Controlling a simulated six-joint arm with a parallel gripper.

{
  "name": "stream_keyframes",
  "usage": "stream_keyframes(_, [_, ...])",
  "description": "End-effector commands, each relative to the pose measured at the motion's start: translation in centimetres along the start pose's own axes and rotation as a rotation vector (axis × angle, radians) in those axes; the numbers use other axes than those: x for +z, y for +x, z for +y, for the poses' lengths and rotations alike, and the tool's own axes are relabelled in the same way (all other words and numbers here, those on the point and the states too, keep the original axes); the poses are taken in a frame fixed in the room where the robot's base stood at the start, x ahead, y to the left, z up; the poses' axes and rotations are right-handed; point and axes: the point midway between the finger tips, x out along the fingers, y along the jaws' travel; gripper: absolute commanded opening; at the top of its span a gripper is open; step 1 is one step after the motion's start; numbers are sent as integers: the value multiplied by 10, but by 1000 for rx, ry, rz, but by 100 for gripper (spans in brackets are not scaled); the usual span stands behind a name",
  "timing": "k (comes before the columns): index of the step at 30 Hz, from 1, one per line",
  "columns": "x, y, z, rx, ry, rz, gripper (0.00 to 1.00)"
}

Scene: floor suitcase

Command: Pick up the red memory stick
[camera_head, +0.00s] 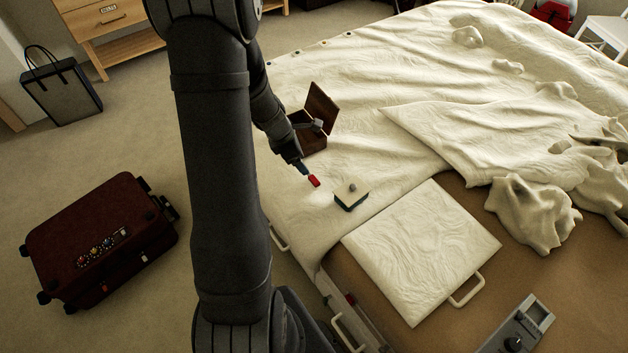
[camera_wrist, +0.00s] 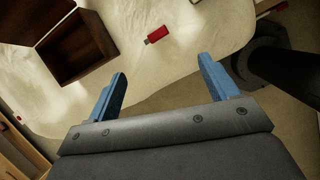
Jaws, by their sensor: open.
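The red memory stick (camera_head: 314,181) lies on the cream bed cover, just beyond my fingertips in the head view. In the wrist view the red memory stick (camera_wrist: 158,34) shows its red body and a small metal plug at its left end. My gripper (camera_wrist: 162,68) is open, with its two blue fingers well apart and nothing between them. The stick lies ahead of the gap between the fingertips, apart from both. In the head view my gripper (camera_head: 303,168) points down towards the cover, small and partly hidden by my arm.
An open wooden box (camera_head: 312,143) stands close by my gripper; it also shows in the wrist view (camera_wrist: 72,64). A small block with a knob (camera_head: 350,197) sits right of the stick. A dark red suitcase (camera_head: 80,222) lies on the floor at left.

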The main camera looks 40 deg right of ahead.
Motion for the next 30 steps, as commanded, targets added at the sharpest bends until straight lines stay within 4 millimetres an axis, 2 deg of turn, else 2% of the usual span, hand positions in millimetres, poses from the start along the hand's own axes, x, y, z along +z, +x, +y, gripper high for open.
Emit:
stream_keyframes(4, [-10, -9, 7, 25, -230, -25, 79])
stream_keyframes(7, [-13, -10, 9, 31, -298, -33, 79])
stream_keyframes(10, [-13, -2, 10, 31, -312, -34, 79])
stream_keyframes(24, [-11, 75, 12, 29, -307, -32, 79])
stream_keyframes(30, [-10, 102, 13, 30, -306, -33, 79])
